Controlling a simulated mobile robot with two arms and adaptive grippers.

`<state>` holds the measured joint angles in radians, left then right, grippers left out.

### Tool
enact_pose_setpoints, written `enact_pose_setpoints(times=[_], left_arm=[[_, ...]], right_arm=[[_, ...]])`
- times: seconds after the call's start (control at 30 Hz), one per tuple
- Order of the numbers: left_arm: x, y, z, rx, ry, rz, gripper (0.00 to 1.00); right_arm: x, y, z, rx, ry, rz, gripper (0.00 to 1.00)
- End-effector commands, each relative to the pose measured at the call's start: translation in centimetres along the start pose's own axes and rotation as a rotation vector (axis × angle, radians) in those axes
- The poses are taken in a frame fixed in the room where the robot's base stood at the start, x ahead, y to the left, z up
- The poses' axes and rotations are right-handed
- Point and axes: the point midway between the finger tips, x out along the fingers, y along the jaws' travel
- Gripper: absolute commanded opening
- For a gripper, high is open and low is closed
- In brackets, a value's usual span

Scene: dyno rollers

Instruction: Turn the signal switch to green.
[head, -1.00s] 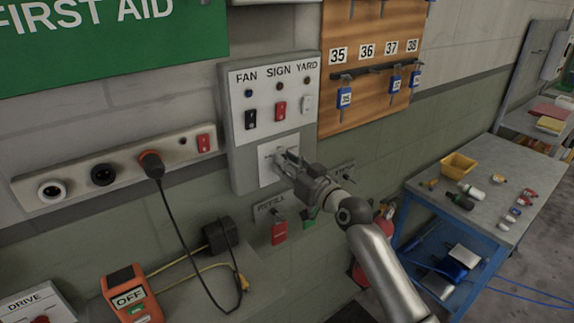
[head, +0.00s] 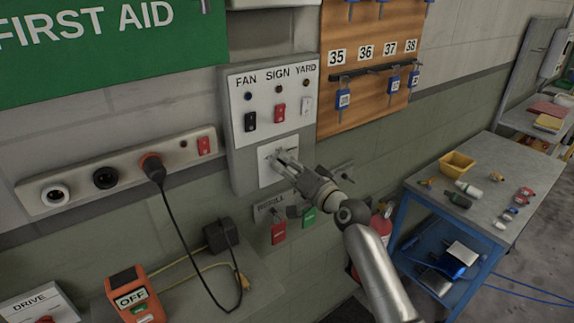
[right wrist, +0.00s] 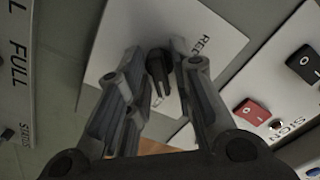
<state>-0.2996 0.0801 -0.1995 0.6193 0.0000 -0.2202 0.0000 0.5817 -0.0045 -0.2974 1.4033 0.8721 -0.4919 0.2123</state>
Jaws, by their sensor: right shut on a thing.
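The signal switch is a black knob (right wrist: 158,68) on a white plate (right wrist: 112,45), which also shows in the head view (head: 268,176) below the FAN, SIGN and YARD rockers. Beside the knob, part of a label reading "RE…" shows in the right wrist view. My right gripper (head: 281,160) is at the plate, shut on the knob, with its fingers on both sides of it in the right wrist view (right wrist: 158,85). The fingers hide most of the knob in the head view, and I cannot tell its setting. My left gripper is not in view.
Above the plate are a black rocker (head: 250,120), a red rocker (head: 280,112) and a white rocker (head: 305,105). A socket strip (head: 128,170) with a plugged cable is to the left.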

Motion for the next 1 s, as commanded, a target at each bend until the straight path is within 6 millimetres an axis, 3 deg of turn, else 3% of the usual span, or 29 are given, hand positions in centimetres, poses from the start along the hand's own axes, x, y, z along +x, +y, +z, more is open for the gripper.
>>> enact_pose_setpoints(times=[0.57,0.6,0.67,1.0], left_arm=[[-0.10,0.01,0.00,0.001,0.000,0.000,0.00],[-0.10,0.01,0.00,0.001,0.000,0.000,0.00],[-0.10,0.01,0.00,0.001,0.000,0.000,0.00],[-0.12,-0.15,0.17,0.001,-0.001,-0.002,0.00]], right_arm=[[-0.01,0.20,0.23,0.038,-0.005,0.003,0.00],[-0.01,0.20,0.24,0.038,-0.005,0.003,0.24],[-0.01,0.20,0.23,0.038,-0.005,0.003,0.32],[-0.08,0.09,0.07,0.036,-0.002,0.001,0.32]])
